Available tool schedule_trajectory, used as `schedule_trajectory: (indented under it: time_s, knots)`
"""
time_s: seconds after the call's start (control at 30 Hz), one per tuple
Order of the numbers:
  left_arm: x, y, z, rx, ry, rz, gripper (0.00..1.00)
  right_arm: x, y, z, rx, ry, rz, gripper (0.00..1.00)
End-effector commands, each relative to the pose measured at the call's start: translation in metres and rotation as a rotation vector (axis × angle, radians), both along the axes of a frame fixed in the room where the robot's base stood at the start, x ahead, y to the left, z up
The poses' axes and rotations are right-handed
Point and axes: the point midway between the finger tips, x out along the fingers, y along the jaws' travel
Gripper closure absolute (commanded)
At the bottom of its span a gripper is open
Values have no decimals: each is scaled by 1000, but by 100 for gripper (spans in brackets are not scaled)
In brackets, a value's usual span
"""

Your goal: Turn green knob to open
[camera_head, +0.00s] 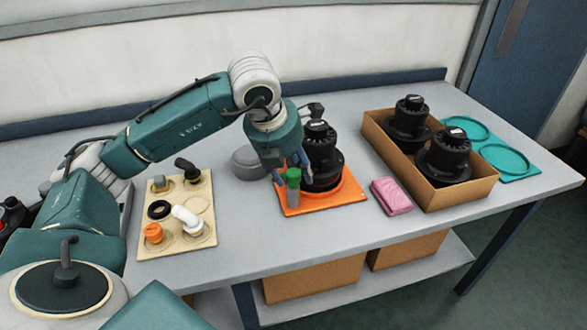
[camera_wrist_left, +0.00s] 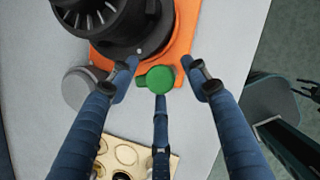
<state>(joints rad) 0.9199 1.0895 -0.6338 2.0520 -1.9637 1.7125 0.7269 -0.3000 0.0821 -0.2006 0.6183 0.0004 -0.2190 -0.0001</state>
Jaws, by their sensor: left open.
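The green knob (camera_head: 293,178) is an upright green cap on a grey stem, at the front left of the orange tray (camera_head: 352,193). A black tank (camera_head: 322,150) stands behind it on the tray. My left gripper (camera_head: 291,165) reaches down over the knob. In the left wrist view the knob (camera_wrist_left: 156,79) shows from above as a round green top with a tab to its left. The blue fingers of my left gripper (camera_wrist_left: 161,77) are spread around it, open. Whether any finger touches the knob I cannot tell.
A beige board (camera_head: 179,240) with pipe fittings lies left. A pink cloth (camera_head: 391,195) and a cardboard box (camera_head: 455,196) with two black tanks stand right. A teal tray (camera_head: 519,165) is farther right.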

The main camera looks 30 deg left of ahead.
Motion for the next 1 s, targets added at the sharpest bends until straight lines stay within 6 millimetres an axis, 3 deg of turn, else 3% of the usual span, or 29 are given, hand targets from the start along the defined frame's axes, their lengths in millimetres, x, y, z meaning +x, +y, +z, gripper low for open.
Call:
schedule_trajectory:
  time_s: [0.6, 1.0]
  knots:
    - [-38, -3, 100, -1, -7, -4, 52, 1, 2, 0, 2, -1, -1, 56]
    - [-43, -3, 110, 0, -3, -3, 52, 1, 2, 0, 2, -1, -1, 56]
